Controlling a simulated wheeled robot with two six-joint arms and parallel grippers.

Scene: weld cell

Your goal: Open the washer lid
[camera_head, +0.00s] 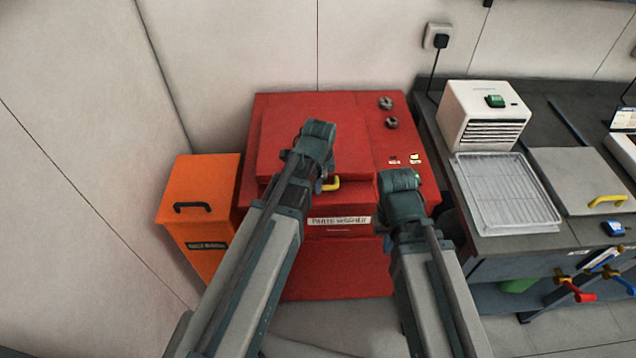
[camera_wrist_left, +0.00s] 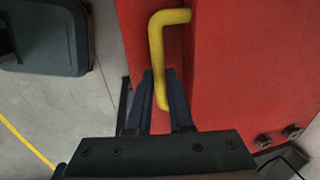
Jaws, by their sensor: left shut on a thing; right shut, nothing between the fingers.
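The red parts washer (camera_head: 345,255) stands against the wall, with its red lid (camera_head: 275,140) lying down on top. A yellow handle (camera_head: 332,185) sits at the lid's front edge. The bent yellow handle (camera_wrist_left: 157,45) also shows in the left wrist view against red metal. My left gripper (camera_wrist_left: 161,85) is shut on the lower end of the handle. In the head view its fingers (camera_head: 319,186) are mostly hidden behind my wrist. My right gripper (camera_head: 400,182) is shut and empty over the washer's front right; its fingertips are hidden.
An orange bin (camera_head: 205,215) with a black handle stands left of the washer. Two dark knobs (camera_head: 388,112) and small lit indicators (camera_head: 415,159) are on the washer's right side. A grey bench (camera_head: 560,130) at right carries a white unit (camera_head: 485,115) and a wire tray (camera_head: 505,195).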

